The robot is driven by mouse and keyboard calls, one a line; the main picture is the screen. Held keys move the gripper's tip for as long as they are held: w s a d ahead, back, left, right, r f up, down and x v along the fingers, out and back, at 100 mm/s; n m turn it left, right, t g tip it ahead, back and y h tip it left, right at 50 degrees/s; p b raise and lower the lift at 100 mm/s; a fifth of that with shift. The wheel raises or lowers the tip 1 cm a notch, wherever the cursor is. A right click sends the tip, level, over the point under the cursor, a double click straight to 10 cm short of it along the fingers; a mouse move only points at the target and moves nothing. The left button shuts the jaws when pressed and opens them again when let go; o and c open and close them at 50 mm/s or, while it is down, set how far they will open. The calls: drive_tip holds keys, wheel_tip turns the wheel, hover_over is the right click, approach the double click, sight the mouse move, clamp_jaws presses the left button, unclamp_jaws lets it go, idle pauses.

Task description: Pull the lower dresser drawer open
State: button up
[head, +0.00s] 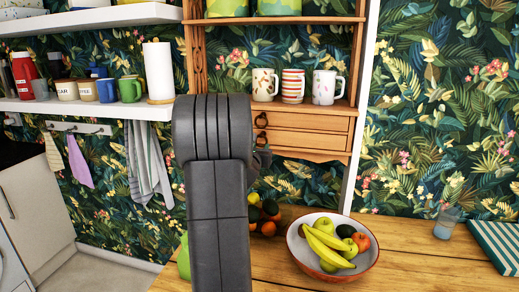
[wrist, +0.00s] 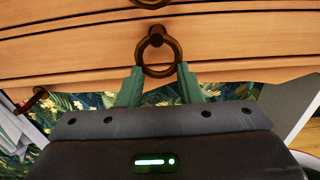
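The small wooden dresser has two stacked drawers in the head view. The lower drawer (head: 305,140) sits under the upper drawer (head: 310,122), and both look closed. The lower drawer's dark ring handle (wrist: 157,41) hangs in the middle of the wrist view. My gripper (wrist: 159,67) has its two green fingertips apart, one at each side of this ring. I cannot tell whether they touch it. In the head view my arm hides most of my gripper and the drawers' left ends.
Mugs (head: 293,87) stand on the dresser above the drawers. Below, a fruit bowl (head: 371,268) and loose fruit sit on the wooden counter (head: 420,256). A white shelf (head: 90,107) with mugs is at the left. A glass (head: 447,222) stands at the right.

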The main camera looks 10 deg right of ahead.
clamp_jaws()
drive_tip(key=b+v, duration=0.7)
drive_tip(key=v, duration=0.5)
drive_tip(key=shift+s, duration=0.2)
drive_tip(key=shift+a, duration=0.1)
drive_tip(key=o, duration=1)
unclamp_jaws()
